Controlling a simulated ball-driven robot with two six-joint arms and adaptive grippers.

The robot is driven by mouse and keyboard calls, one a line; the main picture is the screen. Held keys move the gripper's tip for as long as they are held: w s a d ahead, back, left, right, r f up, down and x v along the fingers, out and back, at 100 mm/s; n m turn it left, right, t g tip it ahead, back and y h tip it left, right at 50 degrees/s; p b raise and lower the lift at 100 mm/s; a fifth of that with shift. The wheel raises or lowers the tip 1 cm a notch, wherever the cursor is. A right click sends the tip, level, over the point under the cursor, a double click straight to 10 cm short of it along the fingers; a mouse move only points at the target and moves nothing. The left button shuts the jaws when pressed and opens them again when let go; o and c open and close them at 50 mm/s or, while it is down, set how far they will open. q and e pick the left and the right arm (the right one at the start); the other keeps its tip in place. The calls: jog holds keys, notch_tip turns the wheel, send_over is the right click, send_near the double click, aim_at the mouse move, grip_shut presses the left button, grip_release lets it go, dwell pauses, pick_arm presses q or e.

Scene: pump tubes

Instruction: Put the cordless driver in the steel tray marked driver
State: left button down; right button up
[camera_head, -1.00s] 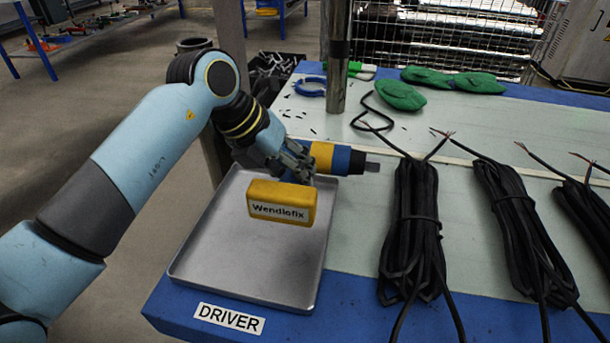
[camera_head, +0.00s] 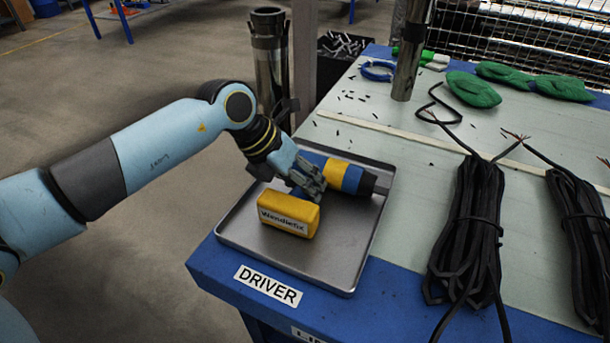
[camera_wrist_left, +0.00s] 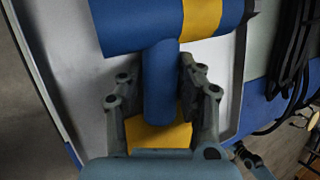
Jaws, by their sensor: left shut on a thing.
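The cordless driver (camera_head: 354,179) is blue and yellow with a dark chuck pointing right and a yellow base block marked Wendiefix (camera_head: 289,213). It lies on its side over the steel tray (camera_head: 330,270), within its rim in the head view; whether it touches the tray floor is hard to tell. A DRIVER label (camera_head: 268,285) is on the blue table edge in front of the tray. My left gripper (camera_head: 310,184) is shut on the driver's blue handle (camera_wrist_left: 160,85), with a finger on each side in the left wrist view. My right gripper is not in view in the head view.
Black cable bundles (camera_head: 468,225) lie right of the tray. A steel post (camera_head: 411,50) stands behind, near green pads (camera_head: 472,89) and a blue ring (camera_head: 377,70). The pale mat between tray and post is mostly clear.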

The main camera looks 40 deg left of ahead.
pick_arm(q)
jog(key=c, duration=0.9)
grip_release()
jog(key=p+v, duration=0.3)
jog(key=v, duration=0.9)
jog(key=shift+r+p, duration=0.1)
jog(key=shift+p, duration=0.2)
jog(key=shift+s, duration=0.1)
